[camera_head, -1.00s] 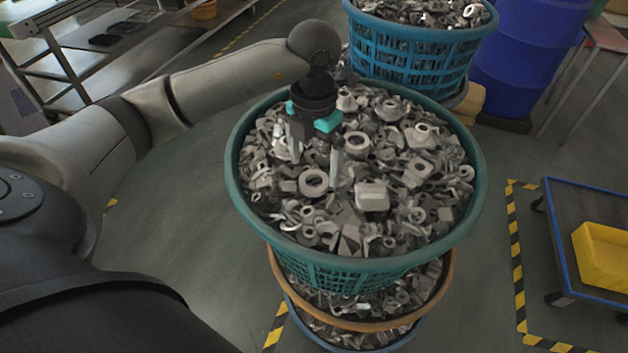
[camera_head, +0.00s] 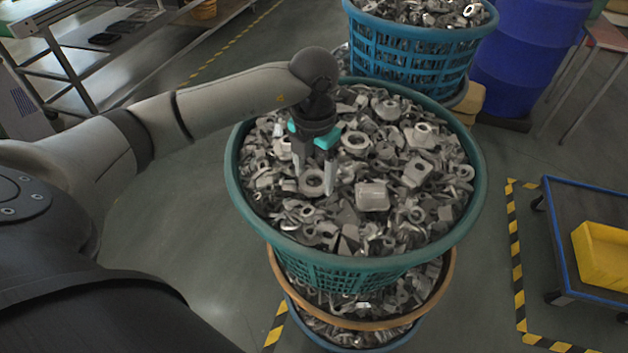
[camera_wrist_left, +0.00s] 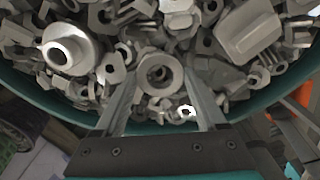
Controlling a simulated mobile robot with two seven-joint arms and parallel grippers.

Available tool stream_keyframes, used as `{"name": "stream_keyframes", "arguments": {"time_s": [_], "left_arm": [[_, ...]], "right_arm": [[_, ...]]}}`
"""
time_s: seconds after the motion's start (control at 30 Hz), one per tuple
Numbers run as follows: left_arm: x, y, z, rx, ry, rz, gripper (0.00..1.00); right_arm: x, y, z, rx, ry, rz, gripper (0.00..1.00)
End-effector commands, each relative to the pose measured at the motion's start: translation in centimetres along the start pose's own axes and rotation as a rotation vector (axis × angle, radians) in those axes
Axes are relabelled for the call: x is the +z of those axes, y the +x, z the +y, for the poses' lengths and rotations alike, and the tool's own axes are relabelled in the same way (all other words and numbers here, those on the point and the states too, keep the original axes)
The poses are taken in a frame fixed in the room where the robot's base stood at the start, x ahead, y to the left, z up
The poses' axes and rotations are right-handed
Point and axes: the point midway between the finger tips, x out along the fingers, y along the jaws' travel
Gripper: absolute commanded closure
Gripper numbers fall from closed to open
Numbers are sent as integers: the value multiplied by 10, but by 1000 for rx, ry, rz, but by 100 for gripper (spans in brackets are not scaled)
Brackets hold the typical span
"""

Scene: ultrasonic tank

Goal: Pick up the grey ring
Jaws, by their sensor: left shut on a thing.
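The grey ring (camera_head: 313,183) is a round part with a dark central hole, lying among grey metal parts in the green basket (camera_head: 236,187). My left gripper (camera_head: 315,182) points down into the basket with one finger on each side of the ring. In the left wrist view the ring (camera_wrist_left: 158,74) sits between the fingertips of my left gripper (camera_wrist_left: 157,80). The gripper is shut on the ring, which is still at the level of the heap. My right gripper is not in view.
Loose metal parts (camera_head: 400,150) crowd around the ring. A blue basket (camera_head: 410,55) of parts stands behind, beside a blue barrel (camera_head: 525,60). A cart (camera_head: 570,205) with a yellow tray (camera_head: 604,258) is at the right. Floor between is clear.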

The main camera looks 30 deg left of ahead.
Motion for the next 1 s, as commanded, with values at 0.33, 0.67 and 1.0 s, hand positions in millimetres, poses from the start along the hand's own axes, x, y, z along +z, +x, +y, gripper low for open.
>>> {"name": "stream_keyframes", "arguments": {"time_s": [0.33, 0.67, 1.0], "left_arm": [[0, -1, 0, 0, 0, -1, 85], [1, -8, 0, 1, -1, -4, 85], [2, -78, 0, 0, 0, -11, 85]], "right_arm": [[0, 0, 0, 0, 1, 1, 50], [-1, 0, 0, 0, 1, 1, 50], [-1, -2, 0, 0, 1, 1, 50]]}}
